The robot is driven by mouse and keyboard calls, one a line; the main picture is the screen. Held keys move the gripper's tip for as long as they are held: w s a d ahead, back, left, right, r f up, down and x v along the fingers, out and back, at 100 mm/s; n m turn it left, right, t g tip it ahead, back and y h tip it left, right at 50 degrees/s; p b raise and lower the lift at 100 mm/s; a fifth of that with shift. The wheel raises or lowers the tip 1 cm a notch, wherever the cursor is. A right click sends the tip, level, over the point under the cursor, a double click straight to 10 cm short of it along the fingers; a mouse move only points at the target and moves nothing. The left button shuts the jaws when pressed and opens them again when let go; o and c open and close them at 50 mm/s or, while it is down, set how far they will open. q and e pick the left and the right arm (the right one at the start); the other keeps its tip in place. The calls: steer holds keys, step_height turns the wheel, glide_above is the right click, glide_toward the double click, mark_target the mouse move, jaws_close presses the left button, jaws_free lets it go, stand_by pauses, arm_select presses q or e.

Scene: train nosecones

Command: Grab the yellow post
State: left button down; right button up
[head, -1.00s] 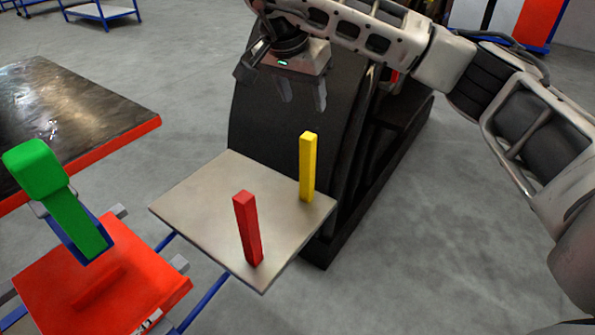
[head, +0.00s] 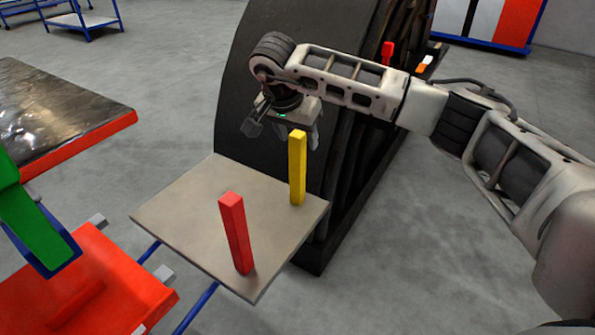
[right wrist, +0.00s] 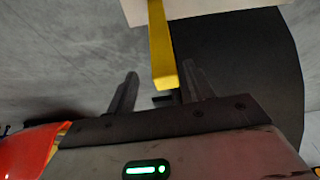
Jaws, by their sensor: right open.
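The yellow post (head: 297,170) stands upright near the right corner of a grey square plate (head: 178,223). A red post (head: 236,235) stands on the same plate, nearer to me. My right gripper (head: 298,138) is open and empty, behind the top of the yellow post in the head view. The post partly covers it there. In the right wrist view, the yellow post (right wrist: 162,50) comes down from the top, its end near the gap between my two open fingers (right wrist: 158,88). I cannot tell whether they touch. My left gripper is not in view.
A large black curved nosecone (head: 262,80) stands right behind the plate. At the left are a red cart (head: 110,275) with a green part (head: 35,220) and a dark-topped table (head: 60,110). Open grey floor lies at the right.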

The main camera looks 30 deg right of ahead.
mark_target(297, 148)
steer(key=x, duration=0.5)
steer(key=shift+w+a+f+b, duration=0.1)
steer(key=shift+a+f+b, duration=0.05)
steer(key=shift+a+b, duration=0.2)
jaws_close()
steer(key=shift+r, duration=0.2)
